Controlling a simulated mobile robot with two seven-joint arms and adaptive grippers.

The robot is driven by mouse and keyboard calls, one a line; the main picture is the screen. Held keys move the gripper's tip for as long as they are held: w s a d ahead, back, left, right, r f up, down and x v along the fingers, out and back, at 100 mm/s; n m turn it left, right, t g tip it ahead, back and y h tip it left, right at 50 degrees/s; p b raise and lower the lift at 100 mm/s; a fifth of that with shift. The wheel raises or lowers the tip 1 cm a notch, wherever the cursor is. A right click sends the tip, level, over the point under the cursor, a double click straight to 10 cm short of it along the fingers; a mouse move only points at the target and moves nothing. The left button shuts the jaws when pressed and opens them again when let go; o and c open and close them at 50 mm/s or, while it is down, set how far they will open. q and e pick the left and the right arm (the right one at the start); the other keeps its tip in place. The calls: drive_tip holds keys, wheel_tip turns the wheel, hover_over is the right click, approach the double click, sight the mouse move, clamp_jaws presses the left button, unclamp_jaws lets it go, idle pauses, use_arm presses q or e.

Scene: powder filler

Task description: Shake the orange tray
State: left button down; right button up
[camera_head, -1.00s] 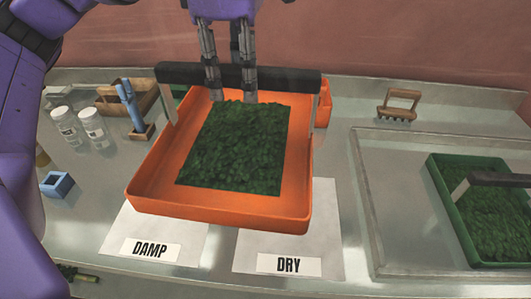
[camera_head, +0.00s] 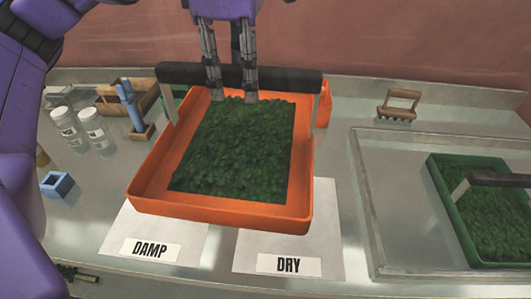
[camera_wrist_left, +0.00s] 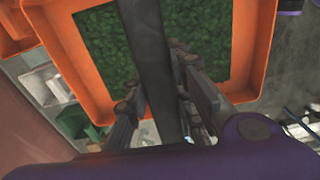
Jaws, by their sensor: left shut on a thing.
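The orange tray (camera_head: 150,190) hangs above the counter in the head view, with a rectangle of dark green leafy material (camera_head: 235,148) on its floor. My left gripper (camera_head: 231,92) comes down from the top and is shut on this handle. In the left wrist view both fingers (camera_wrist_left: 165,95) flank the dark bar (camera_wrist_left: 150,50), with the orange rim (camera_wrist_left: 80,65) and green material (camera_wrist_left: 205,30) beyond it. My right gripper is not in view.
White sheets labelled DAMP (camera_head: 150,248) and DRY (camera_head: 290,264) lie below the tray. A green tray (camera_head: 447,215) of similar material stands at right.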

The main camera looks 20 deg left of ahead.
sight(266, 72)
use_arm(q)
drive_tip(key=shift+d, duration=2.45)
drive_tip(key=shift+a, duration=0.1)
